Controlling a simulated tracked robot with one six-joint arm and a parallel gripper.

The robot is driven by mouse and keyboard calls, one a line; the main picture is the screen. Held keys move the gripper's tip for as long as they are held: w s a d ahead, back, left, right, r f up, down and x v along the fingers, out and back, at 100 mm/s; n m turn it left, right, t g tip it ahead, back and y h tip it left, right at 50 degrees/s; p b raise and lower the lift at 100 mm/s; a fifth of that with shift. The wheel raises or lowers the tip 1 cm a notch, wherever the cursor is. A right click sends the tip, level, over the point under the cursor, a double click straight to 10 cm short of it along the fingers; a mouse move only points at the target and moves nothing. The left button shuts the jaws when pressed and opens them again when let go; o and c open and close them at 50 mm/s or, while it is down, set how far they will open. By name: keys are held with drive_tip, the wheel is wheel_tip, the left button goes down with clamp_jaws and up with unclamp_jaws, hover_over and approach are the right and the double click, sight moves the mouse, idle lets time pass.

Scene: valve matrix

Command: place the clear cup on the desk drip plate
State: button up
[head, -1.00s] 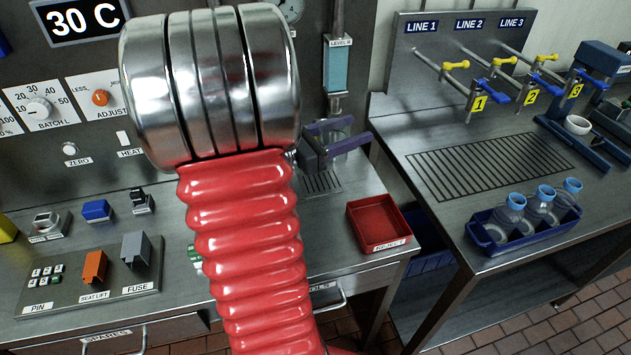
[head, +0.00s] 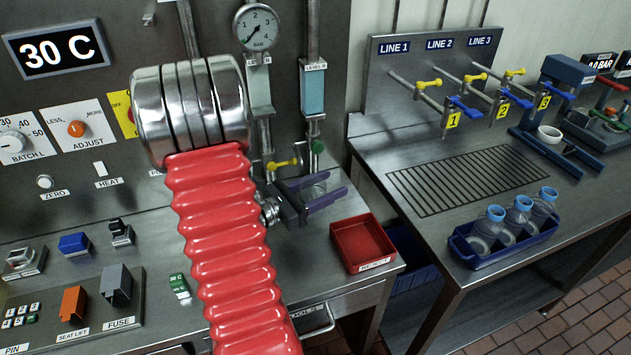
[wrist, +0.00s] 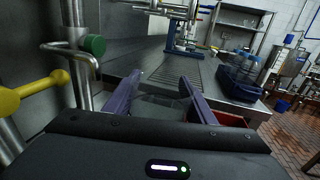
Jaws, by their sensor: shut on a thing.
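My gripper (head: 330,190), with purple fingers, is shut on the clear cup (head: 314,188), low over the left desk. The cup also shows between the fingers in the wrist view (wrist: 160,108), faint and partly hidden by the gripper body. I cannot tell whether the cup's base touches the desk. The desk drip plate cannot be made out now; the gripper and arm cover that area in the head view.
Pipes with a yellow handle (head: 283,163) and a green knob (head: 318,146) stand just behind the gripper. A red reject tray (head: 362,245) sits to its right. The right bench has a slotted grate (head: 468,180) and a blue bottle crate (head: 500,245).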

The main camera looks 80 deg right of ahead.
sight(320, 185)
wheel_tip(320, 185, down, 3)
drive_tip(key=shift+f, duration=0.1)
drive_tip(key=shift+w+d+f, duration=0.15)
drive_tip(key=shift+d+f, duration=0.1)
drive_tip(key=shift+w+d, duration=0.5)
drive_tip(key=shift+d, duration=0.35)
drive_tip(key=shift+w+d, duration=0.5)
drive_tip(key=shift+d, duration=0.3)
drive_tip(key=shift+d, duration=0.1)
drive_tip(key=d, duration=0.1)
drive_tip(key=w+d, duration=0.1)
drive_tip(key=shift+w+d, duration=0.3)
drive_tip(key=shift+d, duration=0.05)
drive_tip(key=shift+w+d+f, duration=0.1)
drive_tip(key=shift+f, duration=0.45)
